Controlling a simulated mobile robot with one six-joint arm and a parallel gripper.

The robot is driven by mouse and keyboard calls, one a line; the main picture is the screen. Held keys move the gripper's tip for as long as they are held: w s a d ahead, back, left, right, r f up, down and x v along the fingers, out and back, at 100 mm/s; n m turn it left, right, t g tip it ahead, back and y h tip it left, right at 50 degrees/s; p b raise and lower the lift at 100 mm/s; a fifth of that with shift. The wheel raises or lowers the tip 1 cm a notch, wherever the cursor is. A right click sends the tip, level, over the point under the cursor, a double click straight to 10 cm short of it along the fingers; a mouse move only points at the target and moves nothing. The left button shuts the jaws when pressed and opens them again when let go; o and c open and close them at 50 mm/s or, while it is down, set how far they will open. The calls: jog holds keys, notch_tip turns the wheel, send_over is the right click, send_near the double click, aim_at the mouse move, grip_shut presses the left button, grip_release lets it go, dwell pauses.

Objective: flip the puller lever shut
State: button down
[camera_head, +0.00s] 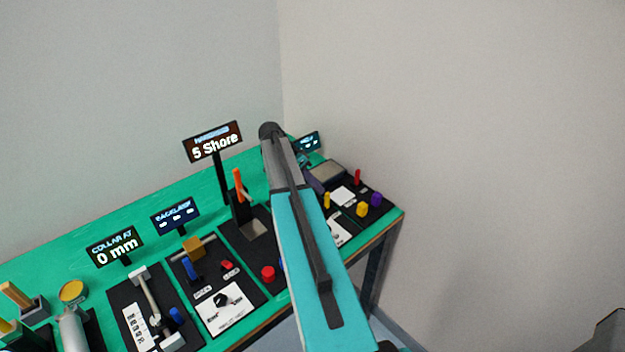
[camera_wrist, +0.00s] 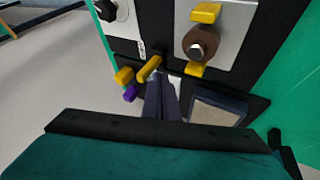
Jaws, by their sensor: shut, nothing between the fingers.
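My gripper (camera_wrist: 162,100) is shut and empty in the wrist view, its fingers pointing at the dark station panel. A yellow lever (camera_wrist: 149,68) sticks up just beyond the fingertips, slightly left; whether they touch cannot be told. The likely puller shows as a brown disc with a grey hub (camera_wrist: 198,43), between a yellow piece (camera_wrist: 206,12) above and another (camera_wrist: 196,69) below. No readable label tells which lever is the puller's.
A yellow knob (camera_wrist: 124,76) and purple knob (camera_wrist: 130,93) sit left of the fingers. A grey pad (camera_wrist: 217,108) lies to the right. In the head view, a red lever (camera_head: 357,177) stands at the back, and several stations with display signs (camera_head: 212,142) line the green bench.

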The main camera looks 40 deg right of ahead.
jog(key=shift+s, duration=0.45)
jog(key=shift+d, duration=0.1)
jog(key=shift+s, duration=0.2)
